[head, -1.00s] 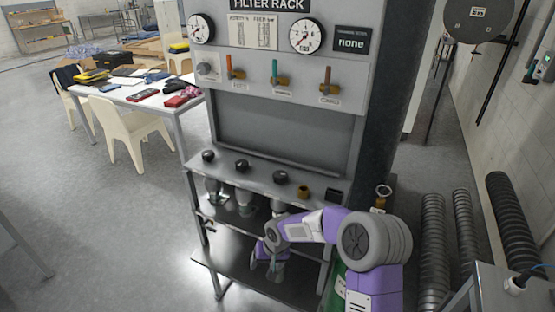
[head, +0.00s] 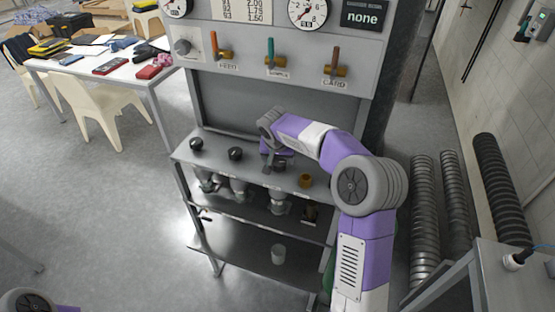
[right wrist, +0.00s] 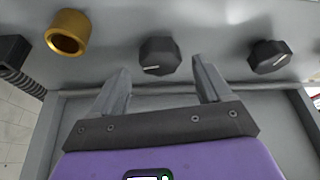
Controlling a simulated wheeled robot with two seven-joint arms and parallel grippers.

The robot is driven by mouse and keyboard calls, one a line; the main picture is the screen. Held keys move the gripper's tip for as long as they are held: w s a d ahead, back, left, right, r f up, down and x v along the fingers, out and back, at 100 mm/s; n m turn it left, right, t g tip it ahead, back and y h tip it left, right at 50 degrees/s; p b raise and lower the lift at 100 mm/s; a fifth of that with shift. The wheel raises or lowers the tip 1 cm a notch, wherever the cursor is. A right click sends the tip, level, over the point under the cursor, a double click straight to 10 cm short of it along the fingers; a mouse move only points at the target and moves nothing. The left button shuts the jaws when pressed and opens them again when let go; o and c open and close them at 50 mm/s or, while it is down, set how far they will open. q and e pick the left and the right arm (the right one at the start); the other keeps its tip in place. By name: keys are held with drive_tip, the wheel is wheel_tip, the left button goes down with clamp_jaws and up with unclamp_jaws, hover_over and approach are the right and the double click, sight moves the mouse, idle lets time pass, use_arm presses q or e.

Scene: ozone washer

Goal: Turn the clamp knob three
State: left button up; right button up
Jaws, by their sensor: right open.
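On the ledge of the filter rack, a row of black clamp knobs runs left to right: one at the left (head: 196,144), one in the middle (head: 235,154) and a third (head: 283,167), partly hidden by my gripper. My right gripper (head: 273,169) hangs over the ledge at the third knob. In the right wrist view, this faceted black knob with a pale line (right wrist: 158,56) lies just beyond and between the open fingertips (right wrist: 161,66). The fingers are apart and hold nothing. The middle knob (right wrist: 270,57) is to the right there. My left gripper is out of view.
A brass ring fitting (head: 305,181) stands right of the third knob, also in the right wrist view (right wrist: 68,33). Levers (head: 271,55) and gauges (head: 308,12) are on the panel above. Clear bowls (head: 240,187) hang under the ledge.

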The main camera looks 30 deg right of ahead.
drive_tip(key=shift+x, duration=1.2)
drive_tip(key=c, duration=1)
drive_tip(key=shift+c, duration=0.2)
